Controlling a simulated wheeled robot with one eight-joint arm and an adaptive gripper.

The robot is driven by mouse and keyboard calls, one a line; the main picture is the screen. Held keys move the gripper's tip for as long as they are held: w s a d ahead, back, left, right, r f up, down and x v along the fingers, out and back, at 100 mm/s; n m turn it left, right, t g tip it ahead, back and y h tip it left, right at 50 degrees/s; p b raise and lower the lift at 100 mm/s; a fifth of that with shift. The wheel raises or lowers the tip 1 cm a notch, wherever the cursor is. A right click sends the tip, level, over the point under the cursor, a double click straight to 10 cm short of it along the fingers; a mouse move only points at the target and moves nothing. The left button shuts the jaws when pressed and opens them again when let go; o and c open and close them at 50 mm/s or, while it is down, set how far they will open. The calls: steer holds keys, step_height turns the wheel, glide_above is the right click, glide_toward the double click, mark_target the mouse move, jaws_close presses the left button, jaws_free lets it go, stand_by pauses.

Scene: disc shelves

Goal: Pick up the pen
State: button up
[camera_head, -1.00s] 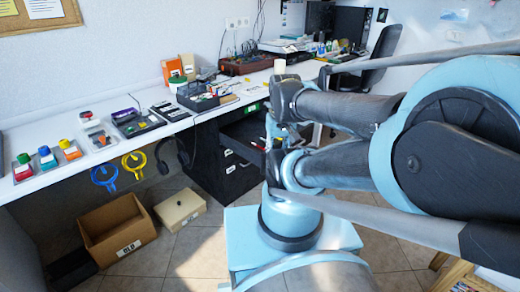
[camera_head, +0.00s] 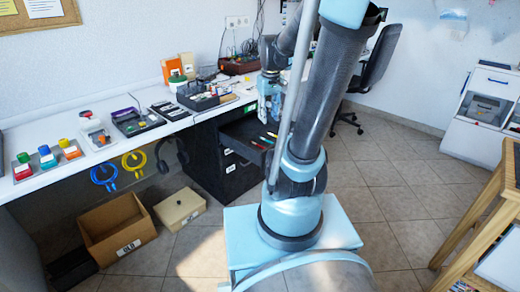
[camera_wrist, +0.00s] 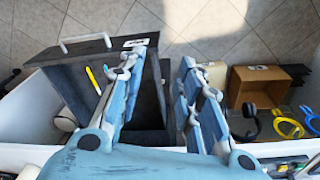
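Several pens lie in the open dark drawer under the desk. In the head view a red pen (camera_head: 271,134) shows there, with others beside it. In the wrist view a yellow pen (camera_wrist: 92,79) lies in the drawer (camera_wrist: 72,95), left of my gripper's left finger. My gripper (camera_wrist: 163,56) is open, its two blue fingers wide apart with nothing between them. It hangs above the drawer's right side, and the left finger hides part of the drawer inside. In the head view my arm partly hides the drawer's right side.
The white desk (camera_head: 75,182) carries a black organiser (camera_head: 198,96), trays and coloured buttons. A cardboard box (camera_head: 117,232) and a lidded box (camera_head: 180,208) stand on the floor. Headphones (camera_head: 172,157) hang at the desk's front. A wooden table (camera_head: 480,225) stands at right; the floor between is clear.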

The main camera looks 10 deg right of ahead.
steer(key=w+f+n, duration=0.2)
steer(key=w+f, duration=0.1)
steer(key=w, duration=1.2)
steer(key=n+g, duration=0.1)
steer(key=n, duration=0.1)
glide_above(257, 144)
step_height(257, 144, down, 10)
steer(key=f, duration=0.7)
steer(key=d+f, duration=0.1)
steer(key=f, duration=0.3)
steer(key=shift+s+f, duration=0.2)
steer(key=shift+s, duration=0.15)
steer(key=shift+w+a+f, duration=0.1)
steer(key=shift+a+f, duration=0.15)
steer(key=shift+f, duration=0.7)
steer(key=shift+w+a+f, duration=0.1)
steer(key=shift+a+f, duration=0.1)
steer(key=shift+f, duration=1.45)
jaws_close()
